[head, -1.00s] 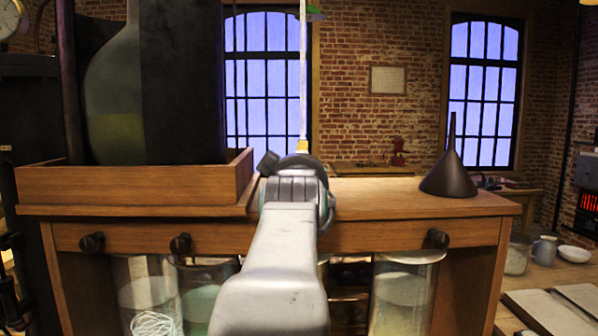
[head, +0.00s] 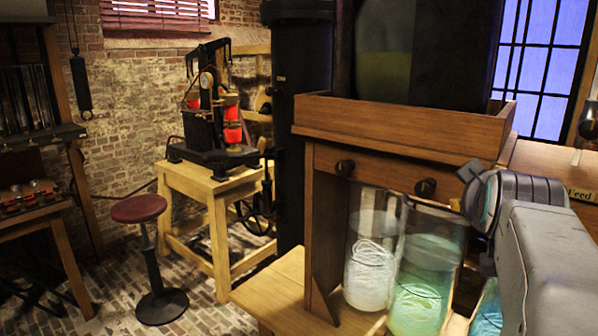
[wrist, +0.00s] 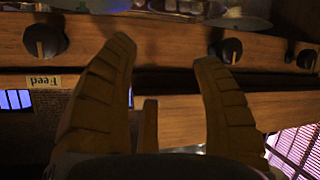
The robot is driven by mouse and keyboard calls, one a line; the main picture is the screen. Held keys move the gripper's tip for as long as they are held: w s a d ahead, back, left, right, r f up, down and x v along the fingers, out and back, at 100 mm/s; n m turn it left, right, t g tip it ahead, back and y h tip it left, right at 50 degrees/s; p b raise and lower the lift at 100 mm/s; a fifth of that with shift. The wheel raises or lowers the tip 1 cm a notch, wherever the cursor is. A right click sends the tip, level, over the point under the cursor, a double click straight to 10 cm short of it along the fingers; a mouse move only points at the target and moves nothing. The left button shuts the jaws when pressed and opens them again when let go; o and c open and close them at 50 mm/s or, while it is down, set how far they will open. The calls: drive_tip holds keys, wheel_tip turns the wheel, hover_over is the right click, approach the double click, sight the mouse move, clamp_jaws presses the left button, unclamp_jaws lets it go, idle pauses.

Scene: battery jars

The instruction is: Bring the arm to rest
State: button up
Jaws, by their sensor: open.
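My arm reaches in from the right edge of the head view, its grey links beside the right end of the wooden cabinet (head: 425,160). The gripper's fingers cannot be made out there. In the wrist view my gripper (wrist: 165,58) has its two ribbed fingers spread apart, with nothing between the tips. The cabinet front with its dark round knobs (wrist: 44,40) lies behind the fingers in that view and appears upside down. I cannot tell how far the fingers are from it.
Glass jars (head: 420,275) stand under the cabinet. To the left are a wooden table (head: 215,185) with a black and red apparatus (head: 215,120), and a round red stool (head: 139,208). Brick floor shows around the stool. A "Feed" label (wrist: 44,82) shows in the wrist view.

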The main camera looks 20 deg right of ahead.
drive_tip(key=w+a+f+n+y, duration=0.2)
drive_tip(key=a+f+y, duration=0.2)
drive_tip(key=a+f, duration=0.45)
drive_tip(key=s+a+f+n+g+y, duration=0.1)
drive_tip(key=s+a+f+g+y, duration=0.2)
drive_tip(key=s+a+f, duration=0.3)
drive_tip(key=s+a+f+n+g+y+p, duration=0.1)
drive_tip(key=s+a+f+n+g+y, duration=0.1)
drive_tip(key=s+a+f, duration=0.4)
drive_tip(key=a+f+g, duration=0.1)
drive_tip(key=a+f, duration=0.3)
drive_tip(key=a, duration=0.3)
drive_tip(key=shift+s+a+y, duration=0.2)
drive_tip(key=shift+a+y, duration=0.05)
drive_tip(key=shift+y, duration=0.15)
